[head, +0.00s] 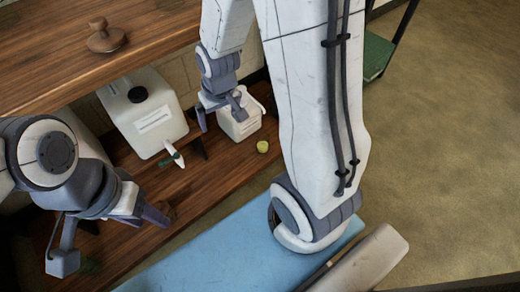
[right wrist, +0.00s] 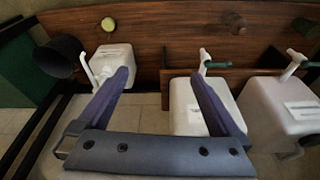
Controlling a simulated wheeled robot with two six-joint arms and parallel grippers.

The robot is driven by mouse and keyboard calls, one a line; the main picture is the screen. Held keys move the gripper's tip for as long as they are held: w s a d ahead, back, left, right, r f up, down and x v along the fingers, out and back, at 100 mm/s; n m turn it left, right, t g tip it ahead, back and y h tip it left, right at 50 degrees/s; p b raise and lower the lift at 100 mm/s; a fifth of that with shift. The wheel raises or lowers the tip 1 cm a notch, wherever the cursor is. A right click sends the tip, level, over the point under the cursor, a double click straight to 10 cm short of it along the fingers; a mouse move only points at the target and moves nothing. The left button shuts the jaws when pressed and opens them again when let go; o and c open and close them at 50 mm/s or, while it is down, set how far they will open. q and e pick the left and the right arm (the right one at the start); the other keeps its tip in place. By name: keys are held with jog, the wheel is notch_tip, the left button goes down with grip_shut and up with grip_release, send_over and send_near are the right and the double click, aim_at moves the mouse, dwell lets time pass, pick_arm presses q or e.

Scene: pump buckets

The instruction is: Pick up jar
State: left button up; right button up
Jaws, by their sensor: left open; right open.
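A small white jar-like container (head: 240,122) stands on the lower wooden shelf in the head view. It also shows upper left in the right wrist view (right wrist: 112,62), with a white handle or spout at its left side. My right gripper (head: 219,111) is open beside and above it, with one fingertip overlapping its top in the head view; I cannot tell if they touch. My left gripper (head: 108,238) is open and empty at the lower left, over the shelf.
A large white container (head: 145,112) with a black cap and green-tipped spout stands left of the small one. A yellow-green round piece (head: 262,146) lies on the shelf (head: 225,172). A wooden lid-like piece (head: 105,39) is on the upper shelf. Another white container (right wrist: 285,105) stands at right.

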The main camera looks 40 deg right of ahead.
jog(key=w+d+f+m+h+b, duration=0.1)
jog(key=w+d+f, duration=0.35)
jog(key=f, duration=0.25)
jog(key=w+d+f+m+b, duration=0.1)
jog(key=w+d+f+m, duration=0.15)
jog(key=d+f, duration=0.35)
jog(key=m+t+h+b, duration=0.1)
jog(key=m+b, duration=0.1)
jog(key=b, duration=0.3)
send_near(263, 139)
jog(key=shift+s+a+f, duration=0.35)
jog(key=shift+a+f, duration=0.1)
jog(key=shift+a, duration=0.2)
jog(key=b+x, duration=0.4)
jog(key=x, duration=0.1)
jog(key=shift+d+b, duration=0.25)
jog(key=shift+b, duration=0.15)
jog(key=shift+w+f+b, duration=0.25)
jog(key=shift+f+b, duration=0.15)
pick_arm(q)
notch_tip(263, 139, down, 14)
jog(key=w, duration=0.2)
jog(key=shift+a+f, duration=0.25)
pick_arm(e)
jog(key=shift+r, duration=0.1)
grip_shut()
